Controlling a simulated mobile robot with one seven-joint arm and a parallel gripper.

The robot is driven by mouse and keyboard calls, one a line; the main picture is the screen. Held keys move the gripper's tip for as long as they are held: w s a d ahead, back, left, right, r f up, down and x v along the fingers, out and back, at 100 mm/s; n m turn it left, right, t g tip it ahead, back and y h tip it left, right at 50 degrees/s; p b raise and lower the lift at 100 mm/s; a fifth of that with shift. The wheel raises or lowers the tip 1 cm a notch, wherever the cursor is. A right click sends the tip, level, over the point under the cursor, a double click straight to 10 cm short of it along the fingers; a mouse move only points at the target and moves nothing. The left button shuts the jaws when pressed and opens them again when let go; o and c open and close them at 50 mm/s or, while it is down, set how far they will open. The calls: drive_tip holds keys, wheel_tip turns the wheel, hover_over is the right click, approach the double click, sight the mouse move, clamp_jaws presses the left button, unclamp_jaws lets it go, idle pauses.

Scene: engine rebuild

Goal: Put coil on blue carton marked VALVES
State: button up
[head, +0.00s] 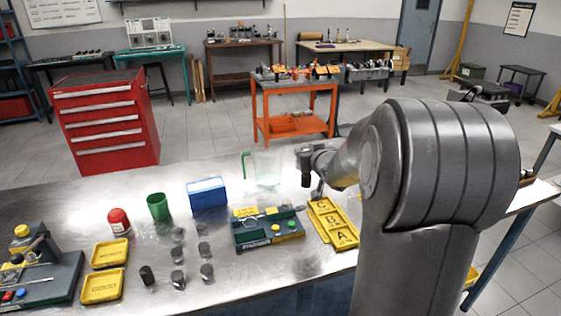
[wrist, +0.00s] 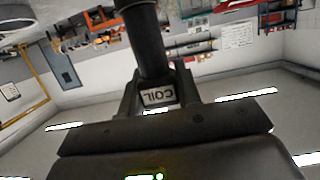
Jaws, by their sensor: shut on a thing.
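My gripper (wrist: 160,92) is shut on the coil (wrist: 150,40), a black cylinder whose white tag reads COIL upside down in the wrist view. In the head view my gripper (head: 317,158) is above the far part of the metal bench, near the lettered yellow tray, with the dark coil (head: 306,171) at its end. The blue carton (head: 208,194) stands on the bench, left of my gripper and apart from it. Its top looks white or pale blue; any marking on it is too small to read.
A clear jug (head: 264,168) stands between the carton and my gripper. A green cup (head: 158,207) and red container (head: 119,222) stand left of the carton. A grey-green fixture (head: 268,230), several dark cylinders and a lettered yellow tray (head: 333,225) lie nearer.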

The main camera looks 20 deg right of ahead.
drive_tip(key=w+a+r+n+g+y, duration=0.1)
drive_tip(key=w+a+r+n+y, duration=0.25)
drive_tip(key=a, duration=0.65)
drive_tip(key=w+a+r+n+y, duration=0.1)
drive_tip(key=w+a+r+y, duration=0.1)
drive_tip(key=w+a+r, duration=0.5)
drive_tip(key=w+a+f, duration=0.3)
drive_tip(key=a+f, duration=1)
drive_tip(key=shift+f, duration=0.25)
drive_tip(key=shift+f, duration=0.2)
drive_tip(key=o, duration=1.1)
